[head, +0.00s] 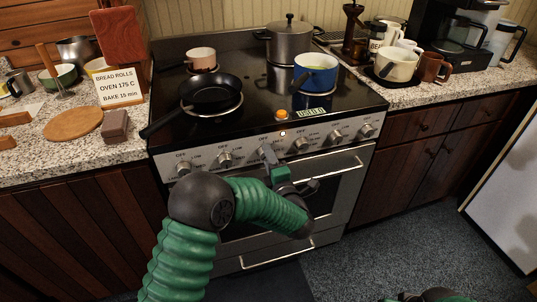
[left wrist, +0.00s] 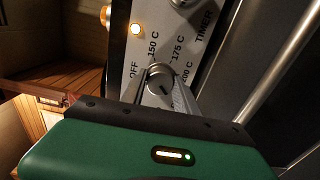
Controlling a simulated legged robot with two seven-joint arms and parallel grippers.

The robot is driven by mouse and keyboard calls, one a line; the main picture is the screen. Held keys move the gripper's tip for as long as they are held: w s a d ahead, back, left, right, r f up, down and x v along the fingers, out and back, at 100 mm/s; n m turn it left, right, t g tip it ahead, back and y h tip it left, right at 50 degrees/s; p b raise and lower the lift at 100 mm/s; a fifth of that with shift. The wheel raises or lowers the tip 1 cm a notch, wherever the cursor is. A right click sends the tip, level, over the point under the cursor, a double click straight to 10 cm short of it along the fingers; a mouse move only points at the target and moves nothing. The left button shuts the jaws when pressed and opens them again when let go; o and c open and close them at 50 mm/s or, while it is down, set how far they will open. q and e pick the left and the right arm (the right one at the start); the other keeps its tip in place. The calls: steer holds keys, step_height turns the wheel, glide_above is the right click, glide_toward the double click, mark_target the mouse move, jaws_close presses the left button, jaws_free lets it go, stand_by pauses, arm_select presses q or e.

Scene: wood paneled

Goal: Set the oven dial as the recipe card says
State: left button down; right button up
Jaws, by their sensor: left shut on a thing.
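The recipe card (head: 117,87) stands on the left counter and reads "BREAD ROLLS, OVEN 175 C, BAKE 15 min". The oven dial (left wrist: 160,82) is on the stove's front panel, with OFF, 150 C, 175 C and 200 C printed around it. My left gripper (head: 268,154) is at the middle of the panel, shut on the dial; its fingers also show on both sides of the dial in the left wrist view (left wrist: 160,90). I cannot tell surely which mark the dial points to. My right gripper is not in view.
Other knobs (head: 224,158) line the panel on both sides, and a TIMER knob is close by. The oven door handle (head: 335,165) runs below. A black pan (head: 210,92), a blue pot (head: 316,73) and a grey pot (head: 290,42) stand on the cooktop. A small lamp (left wrist: 136,29) glows.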

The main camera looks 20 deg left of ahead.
arm_select(q)
steer(key=shift+s+f+m+p, duration=0.15)
steer(key=shift+m+p, duration=1.65)
steer(key=shift+m, duration=1.5)
steer(key=shift+w+f+m+p, duration=0.1)
steer(key=shift+m+p, duration=1.7)
steer(key=shift+m, duration=1.5)
steer(key=c, duration=0.9)
jaws_free()
